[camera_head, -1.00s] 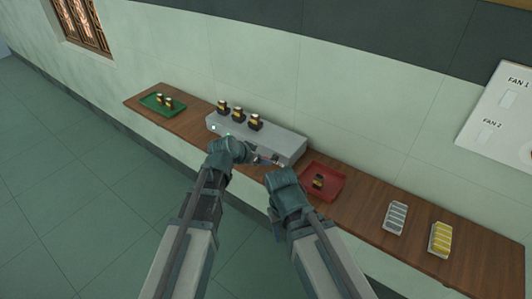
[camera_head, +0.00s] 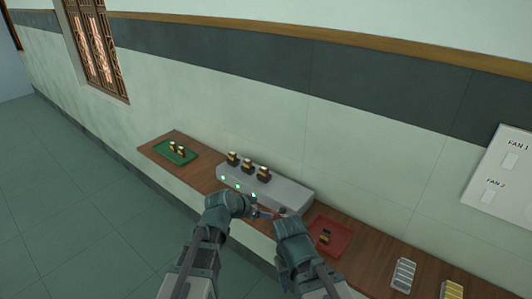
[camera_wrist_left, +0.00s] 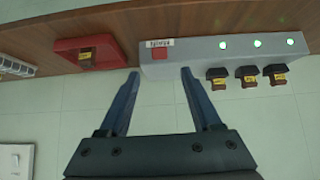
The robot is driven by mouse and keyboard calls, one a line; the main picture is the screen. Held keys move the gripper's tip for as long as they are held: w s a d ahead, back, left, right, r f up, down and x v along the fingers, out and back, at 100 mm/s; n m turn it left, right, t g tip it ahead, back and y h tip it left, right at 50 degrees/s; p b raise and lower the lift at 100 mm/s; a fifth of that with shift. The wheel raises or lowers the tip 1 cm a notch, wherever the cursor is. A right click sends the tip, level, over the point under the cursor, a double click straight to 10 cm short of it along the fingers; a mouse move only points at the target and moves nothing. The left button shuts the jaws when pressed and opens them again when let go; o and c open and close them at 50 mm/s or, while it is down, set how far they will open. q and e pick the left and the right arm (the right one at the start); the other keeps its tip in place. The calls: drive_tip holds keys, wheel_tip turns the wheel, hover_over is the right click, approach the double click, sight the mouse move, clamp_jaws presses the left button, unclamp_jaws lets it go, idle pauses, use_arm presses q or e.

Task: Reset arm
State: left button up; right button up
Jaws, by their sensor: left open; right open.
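My left gripper (camera_wrist_left: 159,74) is open and empty in the left wrist view, its fingertips by the end of the grey spectrometer box (camera_wrist_left: 195,60) that has a red button (camera_wrist_left: 160,54). In the head view the box (camera_head: 290,192) bears three dark-capped vials (camera_head: 248,166) and shows green lights (camera_head: 238,186). My right gripper (camera_head: 279,214) is open in front of the box's right end, close to the left gripper (camera_head: 254,212); its fingers are small there. I see nothing held in it.
A green tray (camera_head: 188,159) with two vials stands at the shelf's left end. A red tray (camera_head: 343,245) with one vial is right of the box. White (camera_head: 403,275) and yellow (camera_head: 452,290) racks are farther right. A fan switch panel (camera_head: 502,185) is on the wall.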

use_arm(q)
drive_tip(key=s+a+f+n+g+y, duration=0.1)
drive_tip(key=s+f+g+y, duration=0.2)
drive_tip(key=s, duration=0.7)
drive_tip(key=s+a+f+n+g+y, duration=0.1)
drive_tip(key=s+f+n+g+y, duration=0.1)
drive_tip(key=s, duration=0.9)
drive_tip(key=f+g+y, duration=0.1)
drive_tip(key=g, duration=0.1)
drive_tip(key=shift+f+g+y, duration=0.15)
drive_tip(key=shift+g+y, duration=0.15)
drive_tip(key=shift+s, duration=0.1)
